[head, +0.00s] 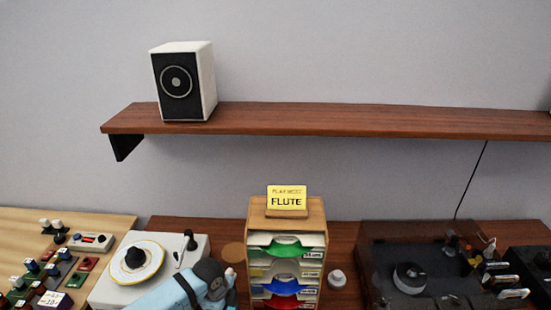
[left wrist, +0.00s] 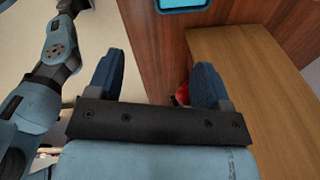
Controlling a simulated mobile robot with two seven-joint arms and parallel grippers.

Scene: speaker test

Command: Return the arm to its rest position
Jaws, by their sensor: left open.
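My left gripper (left wrist: 155,80) shows in the left wrist view, its two dark blue fingers apart and nothing held between them. A small red thing (left wrist: 182,94) shows just beside the right finger, mostly hidden, and I cannot tell whether they touch. A light blue link of my arm (head: 185,291) comes up at the bottom of the head view, in front of the turntable. Its fingers cannot be made out there. My right gripper is in neither view.
A white turntable (head: 107,288), a rack of coloured trays (head: 316,240) with a yellow FLUTE card (head: 287,198), and a dark-lidded player (head: 385,248) stand along the bench. A white speaker (head: 208,85) stands on the wall shelf (head: 330,120). Small blocks crowd the left.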

